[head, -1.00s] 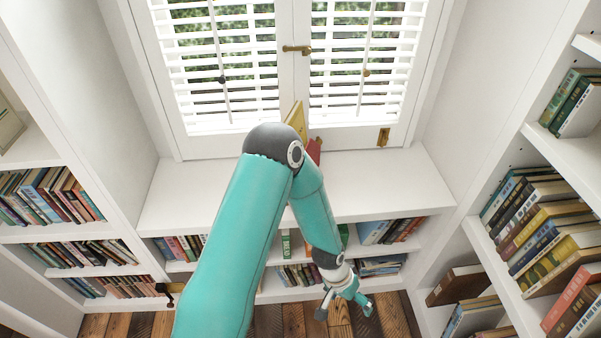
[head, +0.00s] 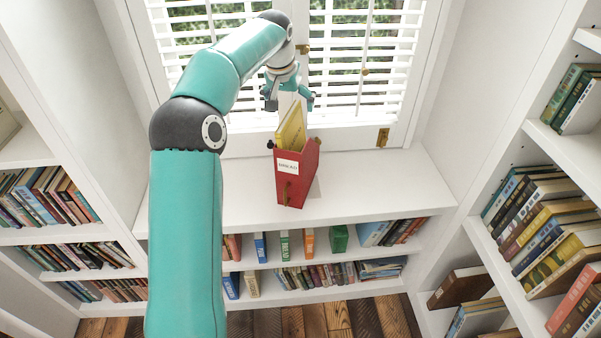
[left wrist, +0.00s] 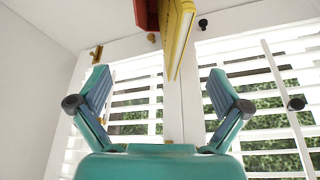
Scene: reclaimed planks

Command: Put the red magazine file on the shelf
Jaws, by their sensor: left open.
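The red magazine file (head: 290,185) stands upright on the white window-seat top below the shutters, with a white label on its front. Yellow magazines (head: 292,128) stick up out of it. My left gripper (head: 289,98) is open and empty, just beyond the top of the magazines in the head view. In the left wrist view, the open fingers (left wrist: 163,95) show with nothing between them. The file (left wrist: 145,14) and a yellow magazine (left wrist: 178,35) show at that view's top edge, cut off by the frame. My right gripper is not in view.
Low shelves under the seat hold spaced books, including a green one (head: 284,244) and an orange one (head: 308,242), with gaps between. Tall bookcases (head: 530,230) stand at both sides. White shutters (head: 365,70) close the back. The seat top (head: 380,185) is clear right of the file.

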